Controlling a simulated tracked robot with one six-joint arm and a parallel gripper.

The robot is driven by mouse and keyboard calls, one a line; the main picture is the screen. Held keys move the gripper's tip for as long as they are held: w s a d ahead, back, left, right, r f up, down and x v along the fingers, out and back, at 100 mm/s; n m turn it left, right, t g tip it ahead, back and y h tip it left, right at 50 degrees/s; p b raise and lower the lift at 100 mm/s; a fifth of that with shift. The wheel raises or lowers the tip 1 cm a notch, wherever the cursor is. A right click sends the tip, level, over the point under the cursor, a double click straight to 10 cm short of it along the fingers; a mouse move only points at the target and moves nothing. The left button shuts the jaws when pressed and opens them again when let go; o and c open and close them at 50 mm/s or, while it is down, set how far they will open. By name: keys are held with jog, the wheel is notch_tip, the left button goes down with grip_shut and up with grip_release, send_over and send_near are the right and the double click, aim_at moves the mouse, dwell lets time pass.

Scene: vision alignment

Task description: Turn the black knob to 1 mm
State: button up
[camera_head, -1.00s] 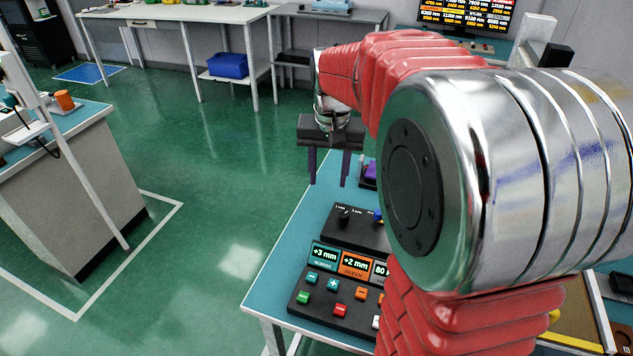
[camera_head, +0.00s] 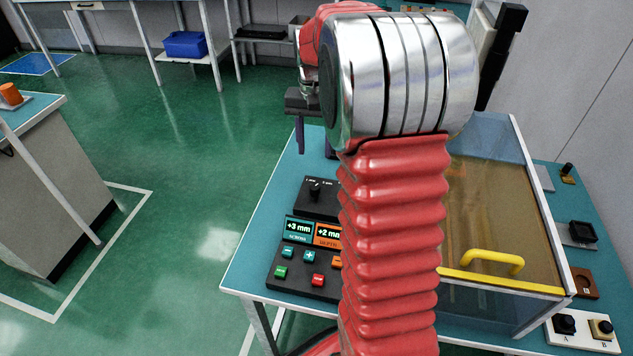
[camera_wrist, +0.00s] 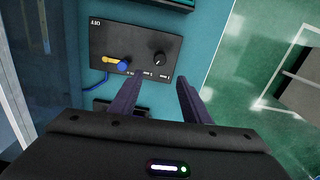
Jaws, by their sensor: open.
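The black knob (camera_head: 314,189) stands on a dark control panel (camera_head: 327,208) with small white labels, too small to read surely. In the wrist view the same black knob (camera_wrist: 159,59) shows a pale pointer mark, beside a yellow-and-blue switch (camera_wrist: 122,66). My gripper (camera_wrist: 158,84) is open and empty, its two purple fingers apart. In the wrist view the knob appears just beyond the gap between the fingertips, not touched. In the head view my gripper (camera_head: 313,140) hangs beyond the panel, partly hidden by my arm.
A button console (camera_head: 300,283) with "+3 mm" and "+2 mm" displays stands in front of the panel. A clear-walled case with a yellow handle (camera_head: 483,262) is to the right. Knobs A (camera_head: 565,324) and B (camera_head: 601,328) sit at the lower right.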

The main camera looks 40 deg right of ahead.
aim_at(315, 185)
notch_tip(315, 185, down, 14)
jog(key=shift+r, duration=0.15)
dwell(0.5)
